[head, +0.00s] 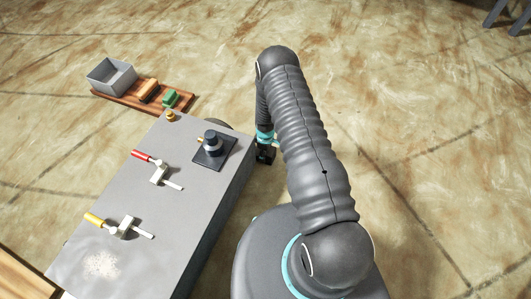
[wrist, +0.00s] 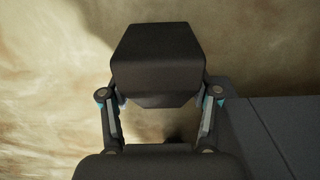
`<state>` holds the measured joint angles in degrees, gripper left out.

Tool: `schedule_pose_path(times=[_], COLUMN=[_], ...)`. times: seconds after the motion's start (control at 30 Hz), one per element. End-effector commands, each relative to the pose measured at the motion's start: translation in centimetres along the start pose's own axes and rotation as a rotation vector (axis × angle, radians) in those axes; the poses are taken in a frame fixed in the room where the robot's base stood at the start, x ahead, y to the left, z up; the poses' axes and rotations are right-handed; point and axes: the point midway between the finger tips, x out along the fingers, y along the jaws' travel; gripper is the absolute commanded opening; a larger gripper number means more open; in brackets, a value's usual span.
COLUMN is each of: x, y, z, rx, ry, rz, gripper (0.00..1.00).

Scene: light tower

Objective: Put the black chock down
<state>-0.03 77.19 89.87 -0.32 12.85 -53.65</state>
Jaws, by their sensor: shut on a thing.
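In the wrist view, the black chock (wrist: 158,60) is a dark block with bevelled corners, held between the two fingers of my gripper (wrist: 160,95). My gripper is shut on it. Tan floor shows behind the chock, and I cannot tell the height above it. In the head view, my gripper (head: 265,152) hangs beside the right side of the grey cabinet, partly hidden by my arm. The chock there is a small dark shape that I cannot tell apart from the fingers.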

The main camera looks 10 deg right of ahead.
Motion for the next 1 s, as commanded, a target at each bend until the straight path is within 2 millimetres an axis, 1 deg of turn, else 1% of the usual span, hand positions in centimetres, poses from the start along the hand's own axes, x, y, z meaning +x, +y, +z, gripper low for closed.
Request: schedule_pose_path(times=[0.03, 0.07, 0.1, 0.13, 0.17, 0.47, 0.63, 0.77, 1.0], x=[0.2, 0.2, 0.1, 0.1, 0.1, 0.1, -0.8, -2.7, -7.3], y=[0.0, 0.0, 0.0, 0.0, 0.0, 0.0, 0.1, 0.1, 0.1], z=[0.0, 0.0, 0.0, 0.0, 0.0, 0.0, -0.1, -0.1, -0.1], rx=[0.000, 0.000, 0.000, 0.000, 0.000, 0.000, 0.000, 0.000, 0.000], ry=[0.000, 0.000, 0.000, 0.000, 0.000, 0.000, 0.001, 0.002, 0.001], rz=[0.001, 0.000, 0.000, 0.000, 0.000, 0.000, 0.001, 0.002, 0.001], gripper=[0.00, 0.64, 0.74, 0.82, 0.87, 0.87, 0.87, 0.87, 0.87])
